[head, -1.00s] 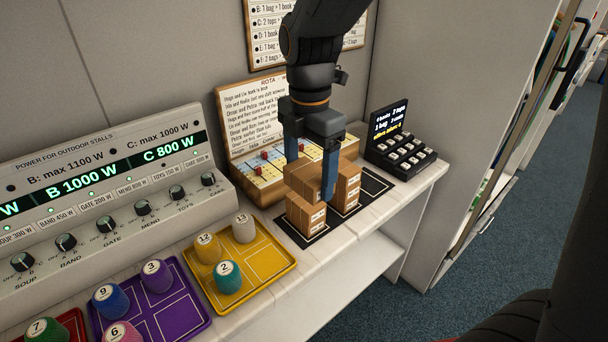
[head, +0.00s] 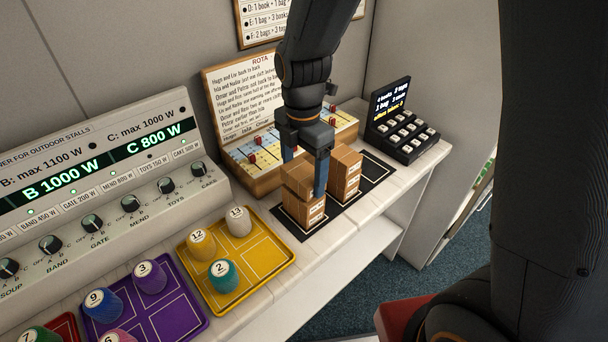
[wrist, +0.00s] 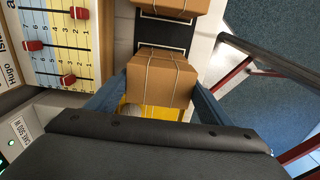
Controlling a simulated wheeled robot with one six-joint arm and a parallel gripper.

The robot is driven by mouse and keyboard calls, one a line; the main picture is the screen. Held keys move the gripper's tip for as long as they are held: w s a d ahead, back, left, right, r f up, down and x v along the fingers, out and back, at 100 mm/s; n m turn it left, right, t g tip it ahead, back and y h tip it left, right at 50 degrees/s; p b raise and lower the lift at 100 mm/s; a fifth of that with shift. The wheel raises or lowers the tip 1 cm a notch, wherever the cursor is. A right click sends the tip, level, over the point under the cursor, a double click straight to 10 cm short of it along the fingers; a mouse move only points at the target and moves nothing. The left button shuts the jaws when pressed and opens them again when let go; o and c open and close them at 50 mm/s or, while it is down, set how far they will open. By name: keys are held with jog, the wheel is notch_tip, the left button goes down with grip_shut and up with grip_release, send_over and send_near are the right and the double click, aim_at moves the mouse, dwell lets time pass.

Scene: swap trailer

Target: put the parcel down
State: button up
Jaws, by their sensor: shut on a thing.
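My gripper (head: 305,172) points down with its blue fingers shut on a brown string-tied parcel (head: 298,174). In the wrist view the held parcel (wrist: 162,80) sits between the two fingers. In the head view it is at the top of another brown parcel (head: 303,210), which stands at the left end of the black mat (head: 377,170). I cannot tell whether the two touch. More brown parcel (head: 346,176) stands on the mat just to the right, apart from the held one; it also shows at the top of the wrist view (wrist: 172,6).
The mat's right part is bare, beside a black keypad with a display (head: 402,125). A wooden rota board with red sliders (head: 262,180) stands behind the gripper. A yellow tray with numbered spools (head: 268,278) lies left of the mat. The counter's front edge (head: 345,235) is close.

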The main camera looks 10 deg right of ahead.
jog(key=shift+f, duration=0.7)
jog(key=shift+f, duration=0.15)
jog(key=o, duration=1.1)
